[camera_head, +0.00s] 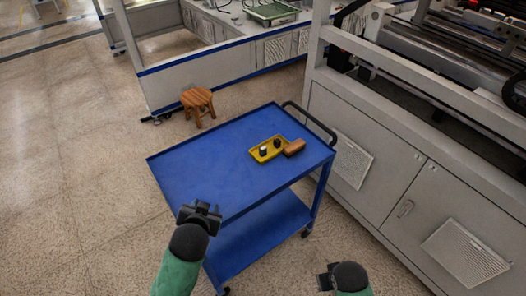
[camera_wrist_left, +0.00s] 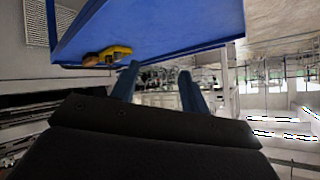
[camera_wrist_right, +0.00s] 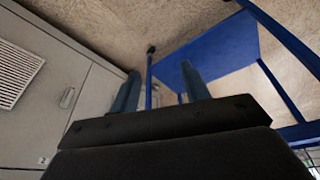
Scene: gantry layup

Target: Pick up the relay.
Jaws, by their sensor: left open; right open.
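A small yellow tray (camera_head: 256,158) lies on the blue cart top (camera_head: 200,165), toward its far right side. In it stand a small black object with a pale top (camera_head: 263,152) and a small dark object (camera_head: 277,143). I cannot tell which of these is the relay. My left gripper (camera_head: 201,208) is open and empty at the cart's near edge, apart from the tray. The yellow tray (camera_wrist_left: 118,51) also shows at the upper left in the left wrist view. My right gripper (camera_head: 324,279) is open and empty, off the cart to the lower right.
A brown block (camera_head: 294,147) lies against the tray's right side. The cart has a black handle (camera_head: 312,122) at the far right and a lower shelf (camera_head: 260,232). A grey machine cabinet (camera_head: 385,165) stands close on the right. A wooden stool (camera_head: 197,101) stands behind. Most of the cart top is clear.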

